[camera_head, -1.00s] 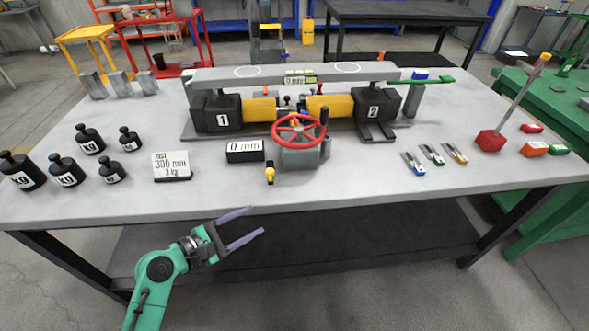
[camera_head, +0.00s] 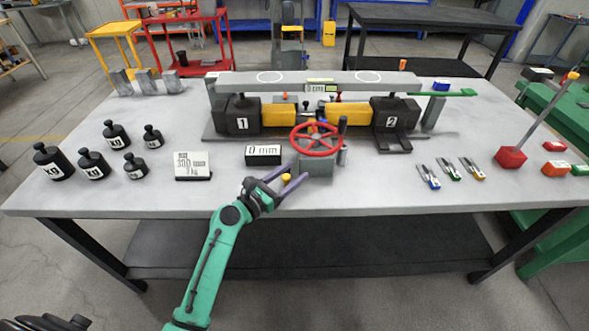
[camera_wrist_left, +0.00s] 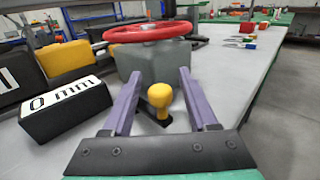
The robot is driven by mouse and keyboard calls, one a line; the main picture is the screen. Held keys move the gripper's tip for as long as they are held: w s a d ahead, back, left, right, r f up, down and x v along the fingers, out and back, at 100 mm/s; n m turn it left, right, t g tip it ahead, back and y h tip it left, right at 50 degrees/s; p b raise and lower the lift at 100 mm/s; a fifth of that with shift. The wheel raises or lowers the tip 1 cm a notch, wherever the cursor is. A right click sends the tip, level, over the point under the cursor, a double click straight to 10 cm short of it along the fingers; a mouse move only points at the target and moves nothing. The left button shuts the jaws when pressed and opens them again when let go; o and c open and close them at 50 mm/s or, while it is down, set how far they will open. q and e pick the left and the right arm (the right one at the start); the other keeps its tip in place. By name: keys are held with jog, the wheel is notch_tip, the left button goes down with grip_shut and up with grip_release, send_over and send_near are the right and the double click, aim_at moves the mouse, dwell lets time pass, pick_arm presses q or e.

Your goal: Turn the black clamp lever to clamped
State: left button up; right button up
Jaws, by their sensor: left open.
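A dark lever arm with a yellow ball knob (camera_wrist_left: 159,97) sticks out at the front of the grey block (camera_wrist_left: 150,62) under the red handwheel (camera_wrist_left: 150,32). In the head view the yellow knob (camera_head: 286,178) shows at the block's front left; most of the dark arm is hidden. My left gripper (camera_head: 289,178) is open, with its purple fingers on either side of the knob. In the left wrist view the knob sits between the fingers (camera_wrist_left: 156,100), with visible gaps on both sides.
The "0 mm" display box (camera_head: 263,155) stands just left of the gripper. The red handwheel (camera_head: 317,139) rises above it. Black weights (camera_head: 94,164) and a sign (camera_head: 192,166) stand further left. Small clamps (camera_head: 450,171) lie right. The tabletop between is clear.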

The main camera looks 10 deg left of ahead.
pick_arm(q)
jog(key=shift+w+d, duration=0.3)
jog(key=shift+w, duration=0.2)
grip_shut()
dwell(1.1)
